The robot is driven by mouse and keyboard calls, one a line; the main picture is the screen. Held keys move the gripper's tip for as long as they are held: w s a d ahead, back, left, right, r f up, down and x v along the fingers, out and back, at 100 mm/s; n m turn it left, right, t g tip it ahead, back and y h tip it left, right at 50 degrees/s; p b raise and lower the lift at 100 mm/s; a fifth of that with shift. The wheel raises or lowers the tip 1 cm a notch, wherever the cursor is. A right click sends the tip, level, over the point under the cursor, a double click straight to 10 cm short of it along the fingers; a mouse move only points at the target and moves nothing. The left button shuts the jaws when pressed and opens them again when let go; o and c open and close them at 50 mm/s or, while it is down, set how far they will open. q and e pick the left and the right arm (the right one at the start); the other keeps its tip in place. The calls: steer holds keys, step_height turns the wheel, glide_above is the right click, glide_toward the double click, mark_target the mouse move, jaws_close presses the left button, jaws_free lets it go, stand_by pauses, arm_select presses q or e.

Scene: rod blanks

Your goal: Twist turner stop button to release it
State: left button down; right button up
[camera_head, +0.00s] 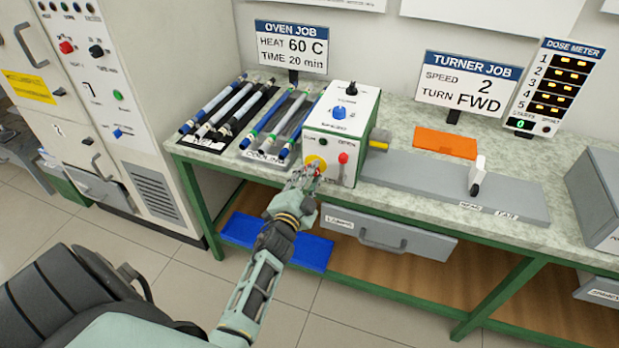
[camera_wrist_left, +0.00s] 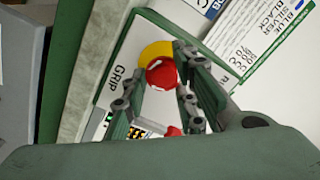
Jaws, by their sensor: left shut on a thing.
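The turner (camera_head: 345,115) is a white box with a green side on the bench, with a blue knob on its sloped panel. Its stop button is red on a yellow ring (camera_head: 313,163), low on the front face. In the left wrist view the red stop button (camera_wrist_left: 162,74) sits between my left gripper's fingers (camera_wrist_left: 160,85), which close on it from both sides. My left gripper (camera_head: 308,172) hides most of the button in the head view. My right gripper is not in view.
Racks with blue, silver and black rods (camera_head: 228,108) lie left of the turner. A grey turner bed (camera_head: 430,180) with a white-topped stop and an orange mat (camera_head: 445,143) are to the right. A drawer (camera_head: 390,232) is under the bench edge.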

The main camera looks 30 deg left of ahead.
arm_select(q)
steer(key=shift+d+f, duration=0.1)
steer(key=shift+d, duration=0.1)
steer(key=c, duration=1.9)
jaws_free()
steer(key=o, duration=0.4)
steer(key=shift+w+f, duration=0.15)
steer(key=shift+w, duration=0.3)
steer(key=shift+c, duration=0.2)
steer(key=shift+s, duration=0.25)
steer(key=v, duration=1.2)
steer(key=shift+a, duration=0.1)
